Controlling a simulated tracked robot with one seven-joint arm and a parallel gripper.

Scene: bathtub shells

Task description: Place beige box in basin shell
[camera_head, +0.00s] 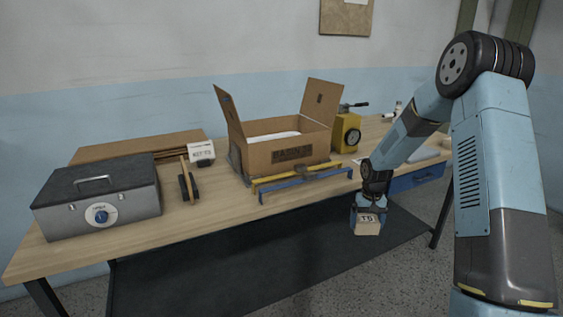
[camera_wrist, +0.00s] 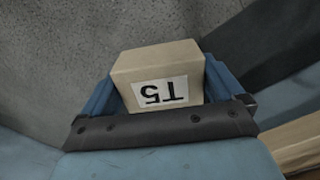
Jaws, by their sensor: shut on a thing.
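A small beige box (camera_wrist: 155,60) with a white label reading T5 sits between the blue fingers of my gripper (camera_wrist: 158,85) in the wrist view. The label reads upside down there. In the head view my gripper (camera_head: 369,210) hangs in front of the table's front edge, right of centre, shut on the beige box (camera_head: 367,228). The box is above the floor, lower than the tabletop. An open cardboard box (camera_head: 290,152) with raised flaps stands on the table. A white curved thing (camera_head: 272,137) shows inside it; I cannot tell whether it is a basin shell.
The wooden table (camera_head: 225,205) carries a grey toolbox (camera_head: 98,199), a small white labelled box (camera_head: 201,152), a yellow device with a dial (camera_head: 347,132) and yellow and blue bars (camera_head: 300,177) before the carton.

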